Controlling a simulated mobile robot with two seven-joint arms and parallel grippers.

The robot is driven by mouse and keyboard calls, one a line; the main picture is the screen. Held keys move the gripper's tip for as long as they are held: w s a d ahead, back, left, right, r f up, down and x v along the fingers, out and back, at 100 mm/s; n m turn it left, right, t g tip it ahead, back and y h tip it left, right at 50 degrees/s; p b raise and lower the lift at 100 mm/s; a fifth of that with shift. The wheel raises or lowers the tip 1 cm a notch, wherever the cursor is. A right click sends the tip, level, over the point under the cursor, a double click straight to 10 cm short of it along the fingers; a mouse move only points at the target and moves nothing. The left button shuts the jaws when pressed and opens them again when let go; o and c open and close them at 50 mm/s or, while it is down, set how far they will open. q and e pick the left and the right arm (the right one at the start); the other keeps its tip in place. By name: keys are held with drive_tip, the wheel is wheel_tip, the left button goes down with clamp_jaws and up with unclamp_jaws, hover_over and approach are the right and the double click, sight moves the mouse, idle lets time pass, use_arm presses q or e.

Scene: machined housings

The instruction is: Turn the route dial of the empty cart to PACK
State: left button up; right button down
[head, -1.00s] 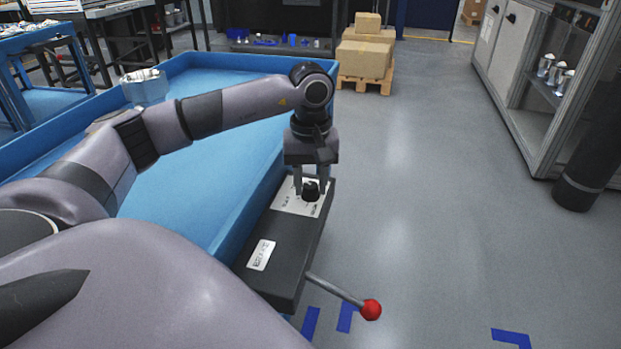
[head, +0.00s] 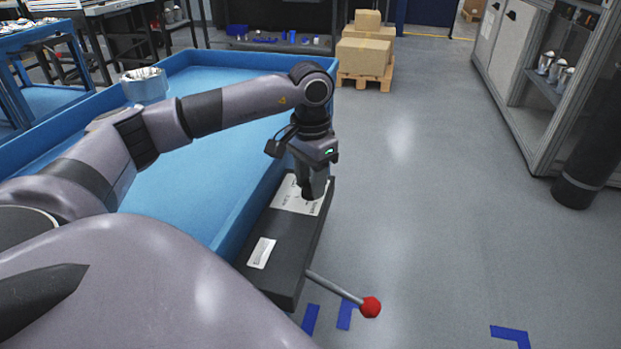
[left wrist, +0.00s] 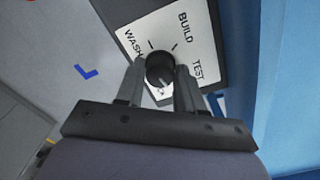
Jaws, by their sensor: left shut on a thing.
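My left gripper (head: 315,191) reaches down over the label plate (head: 290,195) on the dark control box (head: 281,238) at the blue cart's (head: 222,240) near right end. In the left wrist view the black route dial (left wrist: 160,70) sits between the fingers, which are shut on it. A white mark on the dial points down toward the gripper, away from BUILD. In the head view the gripper hides the dial. My right gripper is out of view.
A lever with a red knob (head: 371,307) sticks out from the box. A pale metallic part (head: 145,85) shows at the cart's left side. Boxes on a pallet (head: 365,80) stand behind; a grey cabinet (head: 530,90) stands right. The floor between is clear.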

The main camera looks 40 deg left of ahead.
use_arm(q)
drive_tip(key=shift+m, duration=1.1)
drive_tip(key=o, duration=1)
drive_tip(key=shift+o, duration=0.2)
drive_tip(key=shift+r+p, duration=0.5)
drive_tip(key=shift+r, duration=3.05)
